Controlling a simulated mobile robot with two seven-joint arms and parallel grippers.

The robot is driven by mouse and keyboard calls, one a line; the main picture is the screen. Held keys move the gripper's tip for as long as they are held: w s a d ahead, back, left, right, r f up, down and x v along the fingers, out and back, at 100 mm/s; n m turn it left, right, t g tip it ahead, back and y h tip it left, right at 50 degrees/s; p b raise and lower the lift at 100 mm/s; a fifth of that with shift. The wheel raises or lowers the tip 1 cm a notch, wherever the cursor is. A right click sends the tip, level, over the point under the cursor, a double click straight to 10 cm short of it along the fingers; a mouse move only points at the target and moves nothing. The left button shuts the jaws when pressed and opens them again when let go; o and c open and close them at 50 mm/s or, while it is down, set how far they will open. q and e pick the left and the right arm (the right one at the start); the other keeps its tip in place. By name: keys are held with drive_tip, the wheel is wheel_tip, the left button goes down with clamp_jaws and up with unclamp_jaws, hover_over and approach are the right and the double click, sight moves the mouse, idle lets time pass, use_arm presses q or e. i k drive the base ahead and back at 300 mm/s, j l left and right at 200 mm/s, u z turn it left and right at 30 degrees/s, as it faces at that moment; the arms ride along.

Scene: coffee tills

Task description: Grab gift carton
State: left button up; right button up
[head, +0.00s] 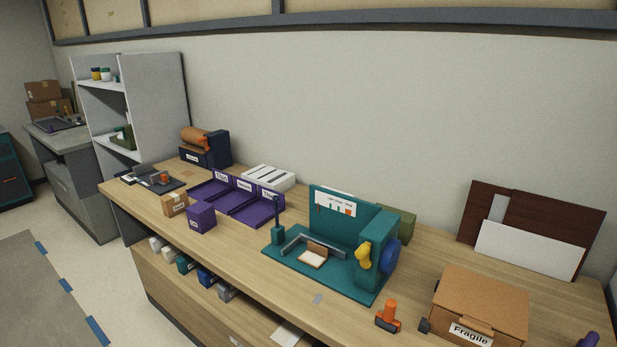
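Two small closed cartons stand near the front edge of the wooden workbench in the head view. One is a purple carton (201,218) with a small label. The other is a brown carton (174,204) with a pale label, just left of and behind it. The labels are too small to read surely, so I cannot tell for certain which is the gift carton; the purple one looks the more likely. Both stand on the bench in front of the purple divided tray (256,212). Neither of my grippers shows in this view.
A teal station (330,265) with a small open box stands mid-bench. An orange-and-dark tool (388,318) and a brown box marked Fragile (482,303) are at the right. A dark mat (160,180) lies left of the cartons. Bare bench lies right of the purple carton.

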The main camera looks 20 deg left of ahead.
sight(202, 217)
drive_tip(key=u, duration=1.35)
drive_tip(key=i+j+z, duration=0.1)
drive_tip(key=j, duration=0.3)
drive_tip(key=i+j+z, duration=0.1)
drive_tip(key=i+j, duration=0.2)
drive_tip(key=j, duration=0.15)
drive_tip(key=i+j, duration=0.2)
drive_tip(key=j, duration=0.2)
drive_tip(key=i+j+z, duration=0.15)
drive_tip(key=j, duration=0.3)
drive_tip(key=i+j+z, duration=0.1)
drive_tip(key=j, duration=0.35)
drive_tip(key=i+j+z, duration=0.1)
drive_tip(key=i+j, duration=0.15)
drive_tip(key=j, duration=0.2)
drive_tip(key=i+j, duration=0.1)
drive_tip(key=j, duration=0.4)
drive_tip(key=i+j+z, duration=0.15)
drive_tip(key=j, duration=0.35)
drive_tip(key=i+j+z, duration=0.1)
drive_tip(key=i, duration=0.4)
